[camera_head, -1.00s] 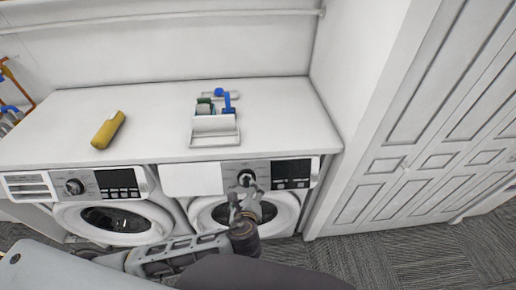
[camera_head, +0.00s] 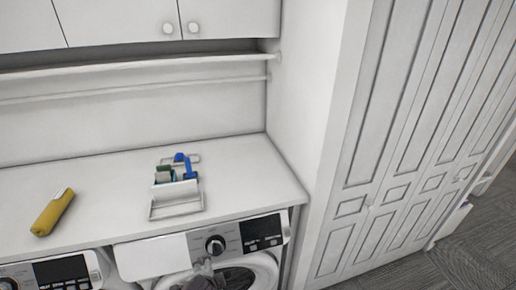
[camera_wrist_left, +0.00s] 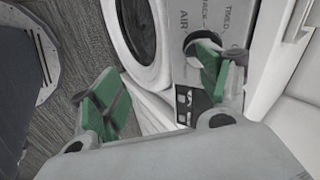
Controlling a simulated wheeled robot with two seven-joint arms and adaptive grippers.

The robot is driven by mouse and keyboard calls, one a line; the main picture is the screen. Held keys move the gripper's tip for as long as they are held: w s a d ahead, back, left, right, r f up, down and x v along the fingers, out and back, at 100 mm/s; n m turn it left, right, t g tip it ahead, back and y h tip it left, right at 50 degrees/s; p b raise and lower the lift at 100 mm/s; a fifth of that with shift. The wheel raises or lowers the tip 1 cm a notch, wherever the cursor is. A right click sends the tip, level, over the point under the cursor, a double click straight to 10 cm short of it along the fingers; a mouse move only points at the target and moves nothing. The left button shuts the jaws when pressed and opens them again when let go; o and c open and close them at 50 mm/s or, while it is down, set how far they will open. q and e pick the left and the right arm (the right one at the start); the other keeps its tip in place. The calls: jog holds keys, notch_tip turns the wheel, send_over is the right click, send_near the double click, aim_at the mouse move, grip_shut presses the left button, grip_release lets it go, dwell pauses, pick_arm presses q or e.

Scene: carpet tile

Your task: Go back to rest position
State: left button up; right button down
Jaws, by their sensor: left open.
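My left gripper (camera_head: 205,276) shows only in part at the bottom edge of the head view, in front of the right-hand washing machine (camera_head: 250,268). In the left wrist view the left gripper (camera_wrist_left: 155,88) is open, its green-padded fingers wide apart with nothing between them. One finger overlaps the machine's control knob (camera_wrist_left: 204,42) in that view; I cannot tell whether they touch. The knob also shows in the head view (camera_head: 215,245). My right gripper is in neither view.
Wall cupboards (camera_head: 110,22) hang above. A tall panelled closet (camera_head: 400,120) is at the right, with grey carpet (camera_head: 480,240) beyond.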

pick_arm(q)
jog(key=s+a+f+n+g+h, duration=0.2)
jog(key=s+a+n+g, duration=0.1)
jog(key=s+a+n, duration=0.65)
notch_tip(320, 180, down, 35)
jog(key=s+d+n+g+b, duration=0.1)
jog(key=d+g+b, duration=0.1)
jog(key=s+a+f+b, duration=0.1)
jog(key=s+a+f, duration=0.1)
jog(key=s+f, duration=0.9)
jog(key=s+a+f+b, duration=0.1)
jog(key=s+a+f, duration=0.1)
jog(key=s+f, duration=0.9)
jog(key=shift+s+a+g+y, duration=0.15)
jog(key=shift+a+g+y, duration=0.15)
jog(key=shift+g, duration=0.1)
